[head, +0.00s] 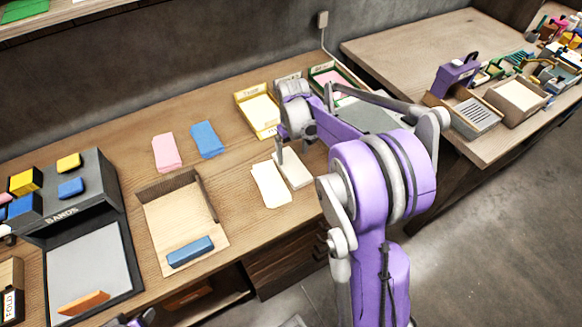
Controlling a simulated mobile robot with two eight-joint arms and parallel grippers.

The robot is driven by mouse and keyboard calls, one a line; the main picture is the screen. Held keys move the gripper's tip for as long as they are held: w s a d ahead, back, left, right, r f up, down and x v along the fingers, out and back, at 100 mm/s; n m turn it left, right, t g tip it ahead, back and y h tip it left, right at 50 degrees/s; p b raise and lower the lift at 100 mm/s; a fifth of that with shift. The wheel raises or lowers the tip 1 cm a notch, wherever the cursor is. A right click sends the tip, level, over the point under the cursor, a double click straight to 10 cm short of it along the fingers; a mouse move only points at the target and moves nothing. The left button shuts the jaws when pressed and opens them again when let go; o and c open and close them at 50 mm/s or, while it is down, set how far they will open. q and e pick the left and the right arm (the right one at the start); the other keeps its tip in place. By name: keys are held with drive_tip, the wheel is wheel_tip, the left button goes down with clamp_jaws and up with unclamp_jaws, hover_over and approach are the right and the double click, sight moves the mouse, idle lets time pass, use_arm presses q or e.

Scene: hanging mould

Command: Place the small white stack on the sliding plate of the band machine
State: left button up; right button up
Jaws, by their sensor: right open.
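The band machine (75,190), a dark grey unit marked BANDS, stands at the left of the bench. Its light grey plate (88,262) lies in front, with an orange block (84,303) on its near part. Two small white stacks lie side by side mid-bench: a left one (269,186) and a right one (294,171). My right gripper (284,152) is open, just above the far end of these stacks. Its arm hides part of the bench to the right, and I cannot tell whether a finger touches a stack. Only a purple scrap of my left arm shows at the bottom edge.
An open cardboard tray (165,225) with a blue block (190,251) lies between machine and stacks. Pink (166,153) and blue (207,139) stacks lie behind it. A yellow tray (258,112) of paper stands behind the gripper. A second bench (400,50) is at right.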

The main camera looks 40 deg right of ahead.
sight(292, 166)
wheel_tip(292, 166, down, 5)
drive_tip(key=shift+w+a+f, duration=0.1)
drive_tip(key=shift+w, duration=0.05)
drive_tip(key=c, duration=1.2)
